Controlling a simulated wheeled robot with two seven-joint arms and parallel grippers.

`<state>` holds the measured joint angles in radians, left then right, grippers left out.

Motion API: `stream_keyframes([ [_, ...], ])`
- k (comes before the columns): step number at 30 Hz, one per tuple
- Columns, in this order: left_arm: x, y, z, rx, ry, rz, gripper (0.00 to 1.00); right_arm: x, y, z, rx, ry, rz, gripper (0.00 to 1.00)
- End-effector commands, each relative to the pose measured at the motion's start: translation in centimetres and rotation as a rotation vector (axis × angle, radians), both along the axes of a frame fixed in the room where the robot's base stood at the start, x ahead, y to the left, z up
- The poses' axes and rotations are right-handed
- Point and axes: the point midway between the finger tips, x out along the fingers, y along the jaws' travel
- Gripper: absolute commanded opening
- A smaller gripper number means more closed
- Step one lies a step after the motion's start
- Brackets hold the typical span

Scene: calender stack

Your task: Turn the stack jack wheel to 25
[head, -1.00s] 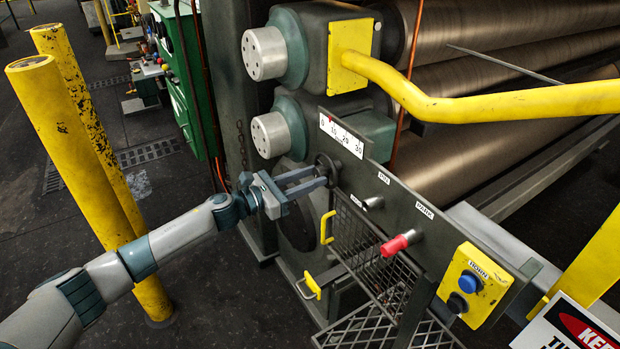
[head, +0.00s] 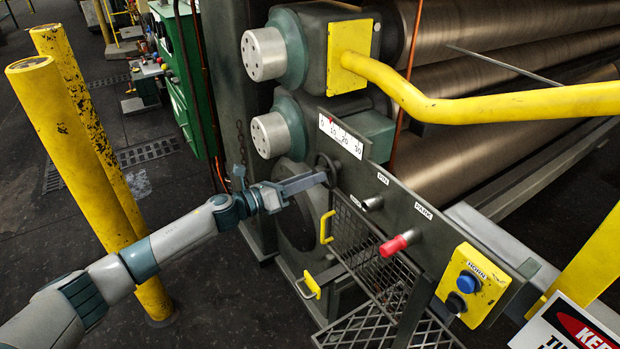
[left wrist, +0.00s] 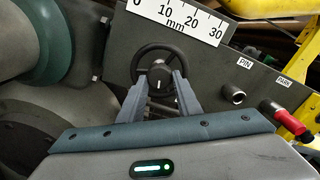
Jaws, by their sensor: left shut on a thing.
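The stack jack wheel (head: 330,168) is a small dark handwheel on the grey panel under the scale. It also shows in the left wrist view (left wrist: 141,56), with a hub carrying a white mark. My left gripper (head: 322,178) reaches it from the left. In the left wrist view its two fingers (left wrist: 158,84) lie on either side of the hub, inside the rim, and are shut on the wheel. The white scale (head: 341,136) reads 0 to 30 mm, and a small red pointer (head: 333,120) stands at its upper edge, near 10. My right gripper is out of view.
A yellow guard rail (head: 480,107) crosses above. Yellow posts (head: 75,150) stand at the left, and a mesh guard (head: 360,250) hangs below.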

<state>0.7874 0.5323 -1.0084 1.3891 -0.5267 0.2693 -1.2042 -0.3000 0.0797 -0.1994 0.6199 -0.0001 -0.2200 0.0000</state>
Motion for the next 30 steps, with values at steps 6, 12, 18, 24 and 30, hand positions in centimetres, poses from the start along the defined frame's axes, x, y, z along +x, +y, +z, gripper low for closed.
stream_keyframes([
  [6, 0.1, 0.1, 0.1, -0.003, 0.003, 0.001, 0.09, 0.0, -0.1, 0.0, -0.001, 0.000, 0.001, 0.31],
  [12, 0.1, 0.1, 0.1, -0.002, 0.002, 0.001, 0.45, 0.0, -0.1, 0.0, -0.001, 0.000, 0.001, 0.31],
  [18, 0.0, 0.0, 0.0, -0.002, 0.002, 0.001, 0.50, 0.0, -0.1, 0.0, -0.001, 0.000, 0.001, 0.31],
  [24, -0.1, 0.2, 0.0, -0.001, 0.003, 0.001, 0.50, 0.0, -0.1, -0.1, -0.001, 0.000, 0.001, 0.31],
  [30, -0.8, 1.2, -0.2, -0.001, 0.003, 0.001, 0.50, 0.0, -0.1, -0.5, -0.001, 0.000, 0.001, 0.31],
])
